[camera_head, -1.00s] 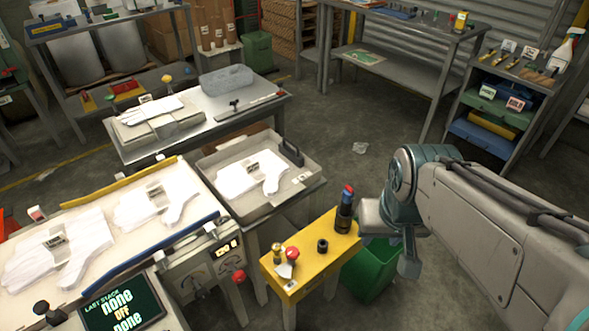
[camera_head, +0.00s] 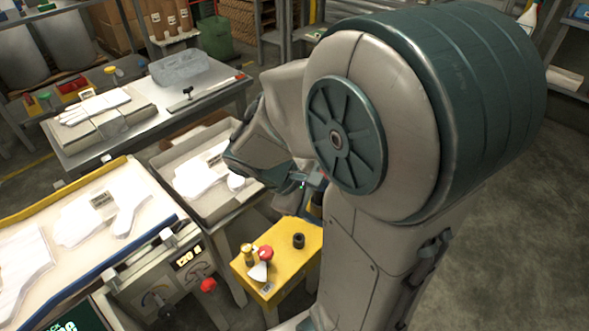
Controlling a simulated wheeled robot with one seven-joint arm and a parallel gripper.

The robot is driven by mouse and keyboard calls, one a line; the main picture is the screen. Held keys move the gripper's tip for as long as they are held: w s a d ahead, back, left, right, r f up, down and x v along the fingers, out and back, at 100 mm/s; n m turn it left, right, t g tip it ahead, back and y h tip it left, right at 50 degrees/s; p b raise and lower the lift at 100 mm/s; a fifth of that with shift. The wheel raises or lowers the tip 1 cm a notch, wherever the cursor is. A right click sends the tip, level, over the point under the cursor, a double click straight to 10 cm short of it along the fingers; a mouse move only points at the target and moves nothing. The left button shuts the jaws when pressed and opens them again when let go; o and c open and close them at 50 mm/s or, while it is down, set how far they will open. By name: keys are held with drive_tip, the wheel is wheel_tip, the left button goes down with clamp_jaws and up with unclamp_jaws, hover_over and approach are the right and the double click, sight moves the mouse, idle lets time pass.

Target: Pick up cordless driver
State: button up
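A small yellow table (camera_head: 290,244) stands beside the sealing bench. A dark upright tool, perhaps the cordless driver (camera_head: 316,206), is at its far right corner. Only a sliver of it shows, as my arm covers the rest. My gripper (camera_head: 300,192) is close to this tool, above the table's far edge. Its fingers are mostly hidden behind my arm, so I cannot tell whether they are open or touch the tool.
The yellow table also holds a short black cylinder (camera_head: 298,241), a red-topped item (camera_head: 265,254) and a yellow-topped one (camera_head: 247,254). A grey tray (camera_head: 158,158) with a white glove lies behind. My arm fills the right side.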

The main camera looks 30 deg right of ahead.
drive_tip(key=w+d+f+n+h+b, duration=0.4)
drive_tip(key=w+d+f+n+h, duration=0.1)
drive_tip(key=w+f+n+h, duration=0.1)
drive_tip(key=n+t+h+b, duration=0.3)
drive_tip(key=n+t+h, duration=0.1)
drive_tip(key=n+t, duration=0.25)
hover_over(316, 193)
drive_tip(key=v, duration=0.4)
wheel_tip(316, 193, down, 3)
drive_tip(key=shift+n+g, duration=0.35)
drive_tip(key=shift+g, duration=0.1)
drive_tip(key=f+b, duration=0.1)
drive_tip(key=f, duration=0.4)
drive_tip(key=d+f+b, duration=0.1)
drive_tip(key=f, duration=0.1)
drive_tip(key=shift+w+f+b, duration=0.15)
drive_tip(key=shift+b, duration=0.15)
drive_tip(key=w+d, duration=0.1)
drive_tip(key=d, duration=0.5)
drive_tip(key=shift+d+b, duration=0.3)
drive_tip(key=shift+b, duration=0.05)
drive_tip(key=shift+w, duration=0.1)
drive_tip(key=c, duration=1.1)
